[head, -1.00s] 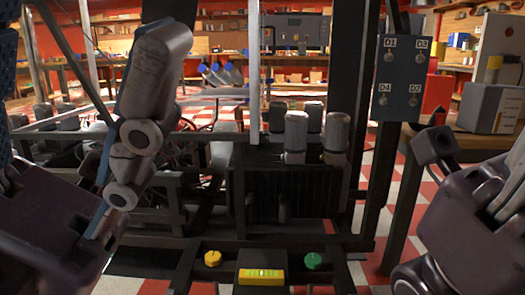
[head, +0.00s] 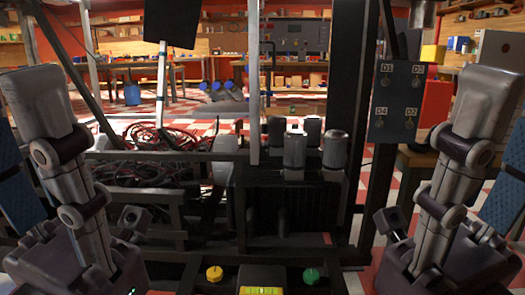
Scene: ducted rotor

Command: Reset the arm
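I see no object held in either. The fingers are seen from the side and partly overlap, so their opening cannot be judged. Both grippers appear apart from the dark metal frame (head: 285,262) between them.
A switch panel (head: 397,102) labelled D1 to D4 hangs beside the right gripper. Grey cylinders (head: 294,150) stand mid-frame. A yellow knob (head: 214,274), a green knob (head: 311,276) and a yellow level (head: 264,291) sit low in front. Red cables (head: 150,140) lie behind at left.

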